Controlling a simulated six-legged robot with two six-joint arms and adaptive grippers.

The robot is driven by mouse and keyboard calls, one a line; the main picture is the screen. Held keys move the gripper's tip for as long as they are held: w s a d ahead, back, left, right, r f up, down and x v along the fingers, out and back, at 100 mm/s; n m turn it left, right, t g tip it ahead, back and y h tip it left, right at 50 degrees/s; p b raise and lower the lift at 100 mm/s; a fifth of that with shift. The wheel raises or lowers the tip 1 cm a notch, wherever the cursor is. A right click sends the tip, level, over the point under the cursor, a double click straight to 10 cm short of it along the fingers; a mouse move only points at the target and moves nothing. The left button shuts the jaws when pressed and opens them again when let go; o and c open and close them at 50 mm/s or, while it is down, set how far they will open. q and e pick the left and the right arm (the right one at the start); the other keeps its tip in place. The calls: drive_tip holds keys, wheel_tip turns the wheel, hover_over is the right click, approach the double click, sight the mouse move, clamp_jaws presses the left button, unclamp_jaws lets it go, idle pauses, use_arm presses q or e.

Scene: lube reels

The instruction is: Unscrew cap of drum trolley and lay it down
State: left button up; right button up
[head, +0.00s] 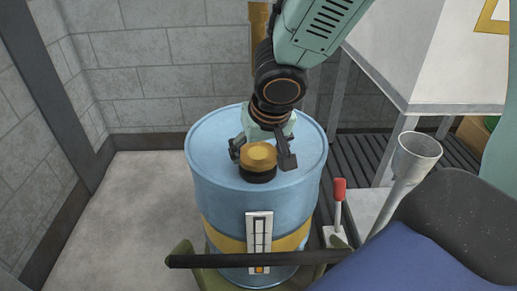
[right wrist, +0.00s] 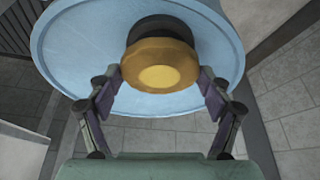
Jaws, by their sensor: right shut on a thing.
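The blue drum (head: 205,165) with a yellow band stands upright on the trolley (head: 225,262). Its yellow cap (head: 258,153) is on top, directly over a black neck (head: 258,175); I cannot tell whether the two are still joined. My right gripper (head: 262,158) comes down from above with its fingers on either side of the cap, shut on it. In the right wrist view the cap (right wrist: 160,68) sits between the two fingers, with the black neck (right wrist: 160,28) behind it. My left gripper is not in view.
A grey funnel (head: 416,158) and a red-handled lever (head: 339,192) stand right of the drum. A dark bar (head: 255,258) crosses in front of it. A white cabinet (head: 420,60) is at the upper right. The drum's lid around the cap is bare, and floor at left is clear.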

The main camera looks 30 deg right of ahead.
drive_tip(key=shift+d+n+y, duration=0.1)
drive_tip(key=shift+n+y, duration=0.4)
drive_tip(key=shift+n, duration=0.8)
drive_tip(key=shift+s, duration=0.1)
drive_tip(key=shift+n+y+p, duration=0.3)
drive_tip(key=shift+n+p, duration=0.2)
drive_tip(key=shift+n, duration=0.2)
drive_tip(key=n+y+p, duration=0.1)
drive_tip(key=n+p, duration=0.2)
drive_tip(key=shift+d+p, duration=0.15)
drive_tip(key=shift+p, duration=0.15)
drive_tip(key=shift+f+n, duration=0.15)
drive_tip(key=shift+n, duration=0.25)
